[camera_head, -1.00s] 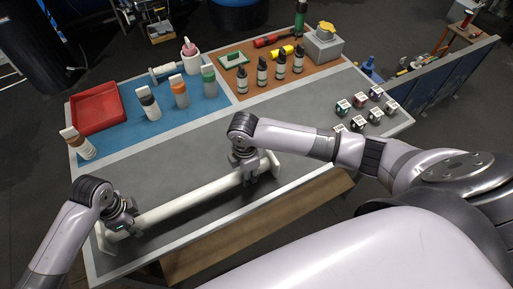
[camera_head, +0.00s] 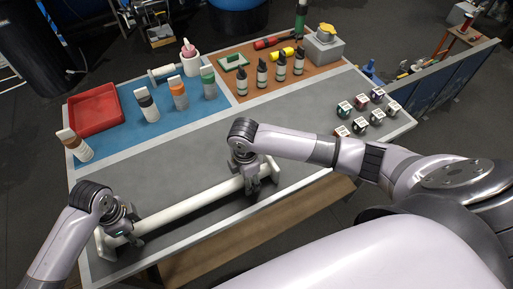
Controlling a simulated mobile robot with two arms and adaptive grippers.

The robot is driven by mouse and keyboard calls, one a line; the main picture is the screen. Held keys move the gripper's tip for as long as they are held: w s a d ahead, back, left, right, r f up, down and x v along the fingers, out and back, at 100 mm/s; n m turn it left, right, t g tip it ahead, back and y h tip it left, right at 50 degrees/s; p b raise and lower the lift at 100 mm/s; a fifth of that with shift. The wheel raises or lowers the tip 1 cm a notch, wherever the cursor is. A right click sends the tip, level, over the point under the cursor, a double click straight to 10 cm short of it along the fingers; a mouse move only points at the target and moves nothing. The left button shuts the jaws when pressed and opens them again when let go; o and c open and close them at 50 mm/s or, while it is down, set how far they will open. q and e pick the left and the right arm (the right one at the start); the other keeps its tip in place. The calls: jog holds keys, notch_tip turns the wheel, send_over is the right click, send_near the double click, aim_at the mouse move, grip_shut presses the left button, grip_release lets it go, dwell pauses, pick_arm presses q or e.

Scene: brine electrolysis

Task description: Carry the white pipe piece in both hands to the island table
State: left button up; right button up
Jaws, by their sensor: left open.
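The white pipe piece (camera_head: 190,206) lies lengthwise near the front edge of the grey worktable (camera_head: 205,150), with a wider white piece at each end. My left gripper (camera_head: 134,236) is open at the pipe's left part, close to the left end piece. My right gripper (camera_head: 253,186) is at the pipe's right part, near the right end piece. Its fingers reach down at the pipe, but their gap is hard to make out. The island table cannot be identified in view.
Behind the pipe are a red tray (camera_head: 96,108), several bottles, and a grey box with a yellow top (camera_head: 324,46). Several small dark jars (camera_head: 361,103) stand at the right. The grey middle of the table is clear.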

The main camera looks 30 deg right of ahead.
jog(key=shift+r, duration=0.2)
pick_arm(q)
notch_tip(320, 180, up, 12)
pick_arm(e)
notch_tip(320, 180, up, 12)
jog(key=shift+f, duration=0.15)
dwell(0.3)
pick_arm(q)
jog(key=shift+f, duration=0.1)
pick_arm(e)
jog(key=shift+f, duration=0.1)
